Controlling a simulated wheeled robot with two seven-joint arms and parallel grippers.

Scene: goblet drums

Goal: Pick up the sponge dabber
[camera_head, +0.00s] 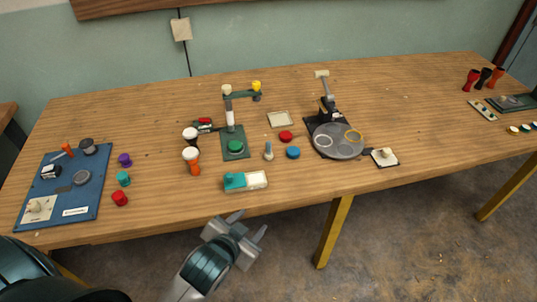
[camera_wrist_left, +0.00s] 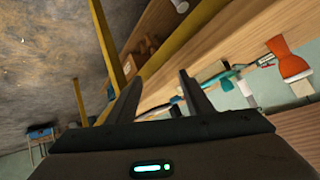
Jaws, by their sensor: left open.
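A small upright piece with a pale, narrow top and a blue-grey base (camera_head: 268,151) stands near the middle of the table; it looks like the sponge dabber, but it is too small to be sure. My left gripper (camera_head: 249,223) is open and empty, off the table's front edge, below and in front of this piece. Its two open fingers (camera_wrist_left: 160,76) show in the left wrist view with nothing between them. I cannot make out the dabber for certain in that view. My right gripper is not in view.
A teal and white box (camera_head: 246,181) lies between my gripper and the small piece. A green-based stand (camera_head: 236,155) is behind. A blue board (camera_head: 84,202) lies far left.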

